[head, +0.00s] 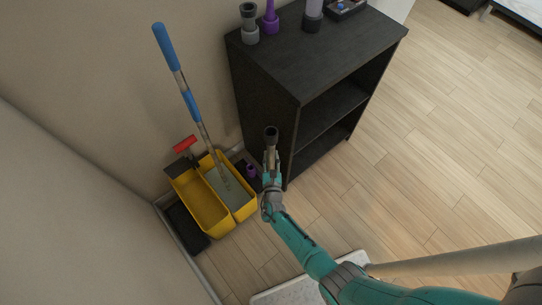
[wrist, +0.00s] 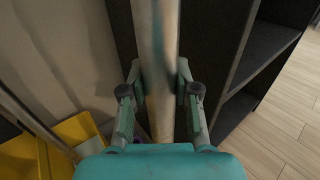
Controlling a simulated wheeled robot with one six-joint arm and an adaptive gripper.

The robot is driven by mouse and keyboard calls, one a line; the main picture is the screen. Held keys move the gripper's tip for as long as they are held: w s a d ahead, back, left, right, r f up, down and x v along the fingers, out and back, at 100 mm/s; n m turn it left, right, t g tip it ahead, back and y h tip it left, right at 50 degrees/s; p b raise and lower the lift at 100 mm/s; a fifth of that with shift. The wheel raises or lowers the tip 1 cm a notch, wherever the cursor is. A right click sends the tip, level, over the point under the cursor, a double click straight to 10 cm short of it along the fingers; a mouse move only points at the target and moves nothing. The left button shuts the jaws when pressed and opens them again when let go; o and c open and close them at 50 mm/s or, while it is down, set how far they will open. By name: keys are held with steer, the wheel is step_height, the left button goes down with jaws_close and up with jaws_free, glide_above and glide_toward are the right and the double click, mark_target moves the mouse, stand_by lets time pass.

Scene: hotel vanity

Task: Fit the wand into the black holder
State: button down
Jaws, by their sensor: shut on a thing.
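The wand (head: 271,134) is in my gripper (head: 271,168); in the head view its dark cup-like end points up past the fingers, in front of the dark shelf unit. In the wrist view the wand (wrist: 157,50) is a pale straight shaft running up and down between the two fingers (wrist: 160,100), which are shut on it. Its far end is out of the wrist view. A grey piece with a black top (head: 249,24) stands on the shelf unit's left end; I cannot tell whether it is the black holder. My gripper is below and in front of that top.
The dark shelf unit (head: 310,60) also bears purple pieces (head: 271,18) and a black tray (head: 345,9). A yellow mop bucket (head: 207,208) with a blue-handled mop (head: 180,75) stands left by the wall. A purple piece (head: 251,171) is on the floor.

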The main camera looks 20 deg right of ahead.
steer(key=shift+f, duration=1.45)
steer(key=shift+r, duration=0.15)
